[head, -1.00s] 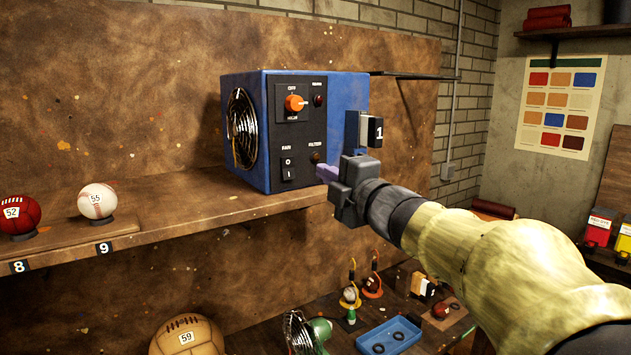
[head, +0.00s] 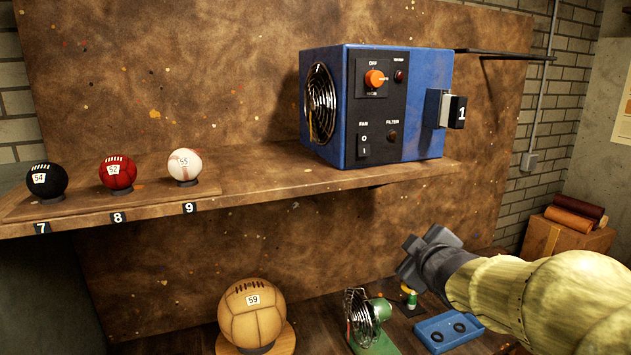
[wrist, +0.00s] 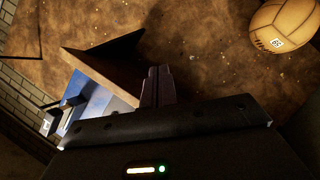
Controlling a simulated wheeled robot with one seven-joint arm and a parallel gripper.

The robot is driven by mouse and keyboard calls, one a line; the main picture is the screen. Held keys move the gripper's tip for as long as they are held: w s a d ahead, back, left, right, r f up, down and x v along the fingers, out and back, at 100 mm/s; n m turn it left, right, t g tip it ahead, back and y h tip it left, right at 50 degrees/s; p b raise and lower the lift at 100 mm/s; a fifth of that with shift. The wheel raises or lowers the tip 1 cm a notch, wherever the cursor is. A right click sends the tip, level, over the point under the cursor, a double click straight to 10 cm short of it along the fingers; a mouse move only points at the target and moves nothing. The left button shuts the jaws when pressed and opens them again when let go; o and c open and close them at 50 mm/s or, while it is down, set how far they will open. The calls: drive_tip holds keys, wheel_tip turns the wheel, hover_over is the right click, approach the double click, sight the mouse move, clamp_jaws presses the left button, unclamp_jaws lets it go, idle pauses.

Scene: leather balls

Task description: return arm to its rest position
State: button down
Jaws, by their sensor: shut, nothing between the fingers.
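My arm reaches in from the lower right in the head view, and my gripper (head: 412,262) hangs in the air below and in front of the shelf, apart from everything. In the wrist view my gripper's fingers (wrist: 157,84) are together with nothing between them. The blue heater box (head: 375,105) stands on the shelf above and left of my arm. It has an orange knob, a fan switch, a filter button and a side block marked 1. It also shows at the lower left of the wrist view (wrist: 92,103), partly hidden by my gripper body.
The wooden shelf (head: 262,190) holds a black ball (head: 46,180), a red ball (head: 117,172) and a white ball (head: 184,165). Air before the back panel is clear.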

drive_tip(key=s+a+f+m+g, duration=0.2)
drive_tip(key=s+f+m+g, duration=0.3)
drive_tip(key=s+f, duration=0.4)
drive_tip(key=s+a+f+m+g, duration=0.3)
drive_tip(key=s+f+g, duration=0.3)
drive_tip(key=s+f, duration=0.4)
wheel_tip(320, 180, down, 5)
drive_tip(key=shift+s+r+m, duration=0.15)
drive_tip(key=shift+r+m, duration=0.05)
drive_tip(key=shift+m, duration=0.7)
drive_tip(key=shift+d, duration=0.1)
